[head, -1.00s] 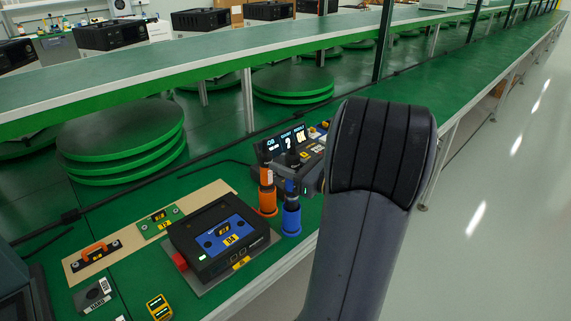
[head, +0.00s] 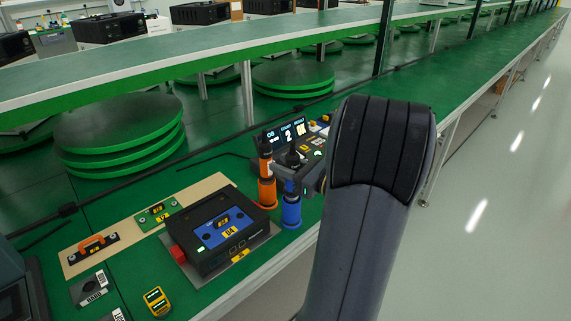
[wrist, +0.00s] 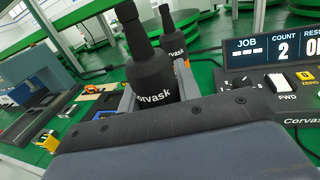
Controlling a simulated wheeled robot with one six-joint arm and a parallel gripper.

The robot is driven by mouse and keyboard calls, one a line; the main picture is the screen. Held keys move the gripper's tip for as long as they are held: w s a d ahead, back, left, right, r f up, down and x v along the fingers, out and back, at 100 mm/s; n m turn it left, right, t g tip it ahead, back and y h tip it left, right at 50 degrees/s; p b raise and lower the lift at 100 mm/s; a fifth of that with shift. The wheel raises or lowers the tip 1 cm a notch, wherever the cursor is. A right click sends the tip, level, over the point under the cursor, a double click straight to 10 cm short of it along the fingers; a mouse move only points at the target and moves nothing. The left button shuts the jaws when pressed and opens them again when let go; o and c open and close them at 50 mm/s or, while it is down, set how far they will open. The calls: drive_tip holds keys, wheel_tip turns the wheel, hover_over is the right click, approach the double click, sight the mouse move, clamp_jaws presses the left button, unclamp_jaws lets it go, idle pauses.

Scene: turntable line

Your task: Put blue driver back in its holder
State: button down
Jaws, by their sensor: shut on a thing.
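The blue driver (head: 289,186), with a black body and a blue band, stands upright in line with its blue holder (head: 291,213) in the head view. Its lower end is at the holder's mouth or inside it; I cannot tell how deep. In the wrist view the driver's black body (wrist: 151,72) rises between the two grey fingers of my gripper (wrist: 156,92), which is shut on it. In the head view my arm hides most of the gripper.
An orange driver (head: 266,166) stands in an orange holder (head: 267,194) just left. A control console (head: 303,150) with a lit display is close behind and right. A black unit with a blue panel (head: 219,230) lies to the left. The bench edge is near in front.

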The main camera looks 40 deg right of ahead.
drive_tip(key=shift+f+b, duration=0.35)
drive_tip(key=shift+f, duration=0.2)
drive_tip(key=c, duration=0.9)
unclamp_jaws()
drive_tip(key=shift+c, duration=0.2)
drive_tip(key=v, duration=1.1)
drive_tip(key=shift+w, duration=0.1)
drive_tip(key=x, duration=1)
drive_tip(key=shift+w+a, duration=0.2)
drive_tip(key=shift+w, duration=0.1)
drive_tip(key=shift+w+r+p, duration=0.1)
drive_tip(key=shift+r+p, duration=0.25)
drive_tip(key=shift+r, duration=0.1)
drive_tip(key=shift+f, duration=0.15)
